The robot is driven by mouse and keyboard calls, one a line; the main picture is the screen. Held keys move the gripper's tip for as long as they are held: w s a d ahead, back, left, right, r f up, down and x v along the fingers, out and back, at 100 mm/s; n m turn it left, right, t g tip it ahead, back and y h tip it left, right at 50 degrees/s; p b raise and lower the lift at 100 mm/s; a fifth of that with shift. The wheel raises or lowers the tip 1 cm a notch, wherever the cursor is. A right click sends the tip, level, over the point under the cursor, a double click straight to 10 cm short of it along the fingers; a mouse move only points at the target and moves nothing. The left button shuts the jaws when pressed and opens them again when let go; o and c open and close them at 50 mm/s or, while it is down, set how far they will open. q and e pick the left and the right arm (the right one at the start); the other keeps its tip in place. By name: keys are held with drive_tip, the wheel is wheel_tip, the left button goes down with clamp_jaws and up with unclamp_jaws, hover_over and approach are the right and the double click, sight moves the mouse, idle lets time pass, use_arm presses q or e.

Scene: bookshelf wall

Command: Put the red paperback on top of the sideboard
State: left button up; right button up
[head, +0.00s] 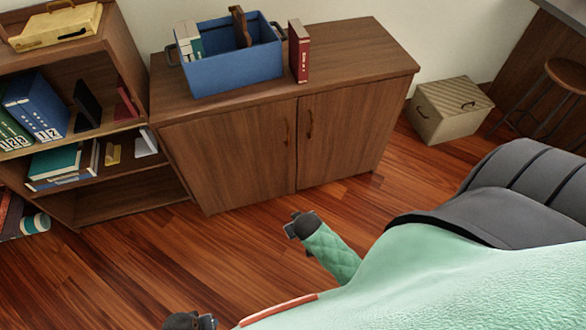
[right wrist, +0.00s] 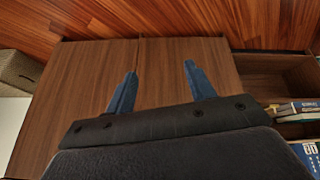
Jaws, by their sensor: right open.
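A red book (head: 299,51) with pale lettering on its spine stands upright on top of the wooden sideboard (head: 340,55), just right of a blue crate. A thin crimson object, perhaps a book (head: 125,103), leans in the bookcase at the left. I cannot tell which of the two is the paperback. My right gripper (head: 294,226) is low in front of the sideboard, apart from both. In the right wrist view my right gripper (right wrist: 158,85) is open and empty, facing the sideboard doors (right wrist: 80,80). My left gripper (head: 192,321) is cut off at the bottom edge; its jaws are unclear.
The blue crate (head: 236,70) holds books and a brown object. The bookcase (head: 125,45) holds binders, books and small items. A striped box (head: 450,110) and a stool (head: 562,75) stand at the right. The sideboard top is bare right of the red book.

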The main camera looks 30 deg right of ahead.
drive_tip(key=s+a+f+n+g+y, duration=0.2)
drive_tip(key=s+a+f+g, duration=0.1)
drive_tip(key=s+a, duration=0.7)
drive_tip(key=s+g, duration=0.1)
drive_tip(key=s, duration=0.2)
drive_tip(key=shift+s, duration=0.3)
drive_tip(key=shift+f, duration=0.1)
drive_tip(key=shift+c, duration=0.2)
